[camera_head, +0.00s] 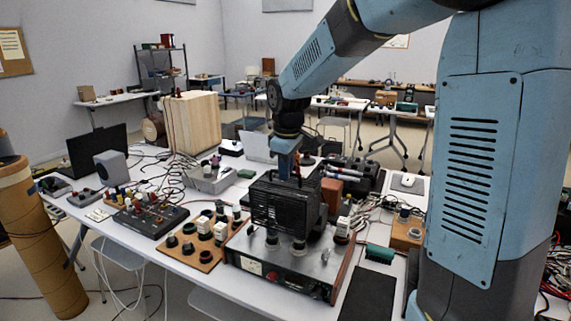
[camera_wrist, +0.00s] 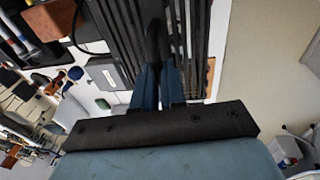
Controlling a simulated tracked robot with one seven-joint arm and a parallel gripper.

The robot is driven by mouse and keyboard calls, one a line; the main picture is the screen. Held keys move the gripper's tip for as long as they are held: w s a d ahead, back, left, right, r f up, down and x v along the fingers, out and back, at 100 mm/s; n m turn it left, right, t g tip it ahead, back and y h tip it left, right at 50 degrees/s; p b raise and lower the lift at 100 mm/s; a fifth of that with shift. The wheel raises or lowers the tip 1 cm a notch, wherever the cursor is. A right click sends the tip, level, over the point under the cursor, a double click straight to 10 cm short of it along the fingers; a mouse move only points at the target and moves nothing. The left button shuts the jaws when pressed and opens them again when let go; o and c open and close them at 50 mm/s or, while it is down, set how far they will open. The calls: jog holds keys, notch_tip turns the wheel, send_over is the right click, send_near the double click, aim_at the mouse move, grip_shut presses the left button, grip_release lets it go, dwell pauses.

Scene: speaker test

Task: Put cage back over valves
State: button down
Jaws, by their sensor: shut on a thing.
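The cage (camera_head: 284,206) is a black slatted box in the middle of the head view. My gripper (camera_head: 287,172) points down and is shut on the cage's top. In the wrist view, the blue fingers (camera_wrist: 158,88) close around a dark bar or handle, with the cage's slats (camera_wrist: 195,35) beyond. The amplifier (camera_head: 285,271) has a metal front and wooden sides and stands on the table below the cage. Short valves (camera_head: 298,247) show on its top, in front of the cage's lower edge. Whether the cage touches the amplifier, and what lies behind it, I cannot tell.
A wooden board with knobs (camera_head: 192,246) sits close left of the amplifier. A black panel with plugs (camera_head: 150,221) lies farther left. A dark mat (camera_head: 367,294) and a green block (camera_head: 380,253) lie to the right. Cables and instruments crowd the table behind.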

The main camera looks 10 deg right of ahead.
notch_tip(320, 180, down, 10)
jog(key=shift+r, duration=0.15)
dwell(1.1)
dwell(0.5)
jog(key=shift+s+r, duration=0.15)
jog(key=shift+s, duration=0.05)
dwell(0.4)
jog(key=shift+a+f, duration=0.1)
jog(key=shift+f, duration=0.25)
dwell(0.6)
jog(key=c, duration=1.1)
grip_release()
